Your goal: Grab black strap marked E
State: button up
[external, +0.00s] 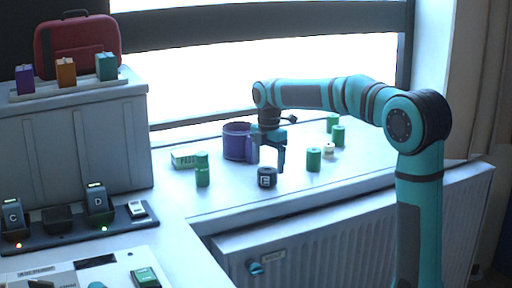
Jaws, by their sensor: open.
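The black strap marked E (267,178) sits as a small dark roll on the white counter, its white E label facing the camera. My gripper (268,168) points down right above and behind it, with its teal fingers apart. The gripper is open and holds nothing that I can see. Whether a finger touches the strap cannot be told from this view.
A purple container (237,142) stands close behind the gripper. A green cylinder (202,170) and a green box (184,159) are to the left. Another green cylinder (314,160) and a cream roll (328,150) are to the right. The counter in front of the strap is clear.

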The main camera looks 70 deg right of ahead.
aim_at(268, 170)
jog(key=shift+w+d+f, duration=0.1)
jog(key=shift+f, duration=1.05)
jog(key=shift+w+d+f, duration=0.1)
jog(key=shift+f, duration=1.05)
jog(key=c, duration=1.1)
